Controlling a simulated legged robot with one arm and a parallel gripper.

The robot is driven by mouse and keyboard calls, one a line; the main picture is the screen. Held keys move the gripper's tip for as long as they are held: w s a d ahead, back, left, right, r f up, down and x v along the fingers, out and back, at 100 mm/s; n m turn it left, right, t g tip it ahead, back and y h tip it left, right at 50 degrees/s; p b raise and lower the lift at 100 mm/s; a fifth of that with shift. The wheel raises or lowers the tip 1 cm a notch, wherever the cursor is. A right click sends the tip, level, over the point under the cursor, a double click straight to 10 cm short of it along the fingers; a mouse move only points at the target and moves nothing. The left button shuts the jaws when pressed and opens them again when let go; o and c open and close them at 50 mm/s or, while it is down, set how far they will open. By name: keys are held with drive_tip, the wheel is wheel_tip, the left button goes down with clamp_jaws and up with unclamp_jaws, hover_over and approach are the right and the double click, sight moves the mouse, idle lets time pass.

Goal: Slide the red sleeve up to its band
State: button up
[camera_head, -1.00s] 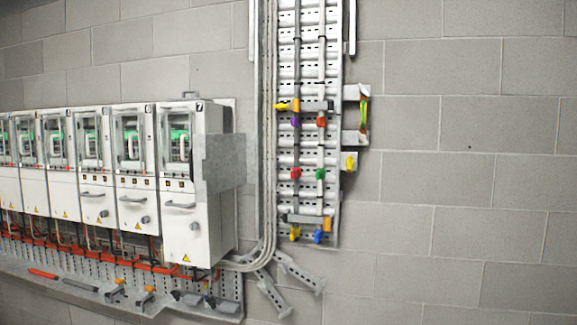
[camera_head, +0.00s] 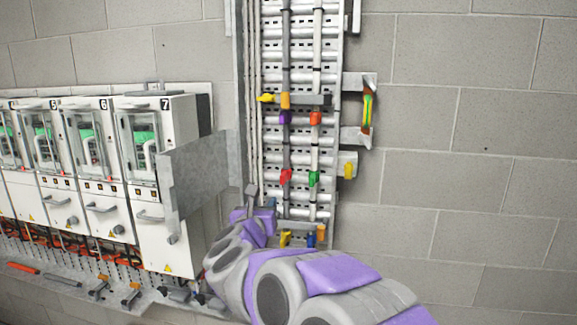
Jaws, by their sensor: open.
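The red sleeve (camera_head: 286,177) sits on the left of two grey vertical cables on the perforated rack, with a small tab at its side. A green sleeve (camera_head: 314,178) is level with it on the right cable. Higher up are a purple sleeve (camera_head: 285,117) on the left cable and an orange-red one (camera_head: 316,118) on the right cable. Small dark marks show on the cables, but I cannot tell which is the red sleeve's band. My gripper (camera_head: 261,196) is open and empty, below and left of the red sleeve, apart from it in the picture.
A grey metal plate (camera_head: 203,175) stands out from cabinet 7 (camera_head: 155,220), close left of my gripper. Crossbars (camera_head: 302,100) with yellow and orange clips span the rack. A bracket with a green-orange strip (camera_head: 367,107) juts out right. The wall farther right is bare.

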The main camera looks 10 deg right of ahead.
sight(281, 179)
drive_tip(key=shift+m+h, duration=0.6)
drive_tip(key=shift+m, duration=0.2)
drive_tip(key=p+x, duration=0.1)
drive_tip(key=x, duration=0.4)
drive_tip(key=p+x, duration=0.1)
drive_tip(key=x, duration=0.4)
drive_tip(key=p+x, duration=0.1)
drive_tip(key=x, duration=0.4)
drive_tip(key=shift+d+r, duration=0.1)
drive_tip(key=shift+d, duration=0.35)
drive_tip(key=shift+w+d+p, duration=0.1)
drive_tip(key=shift+w+p, duration=0.35)
drive_tip(key=shift+w, duration=0.3)
drive_tip(key=shift+w+d, duration=0.35)
drive_tip(key=shift+w, duration=0.15)
drive_tip(key=shift+c, duration=0.4)
clamp_jaws()
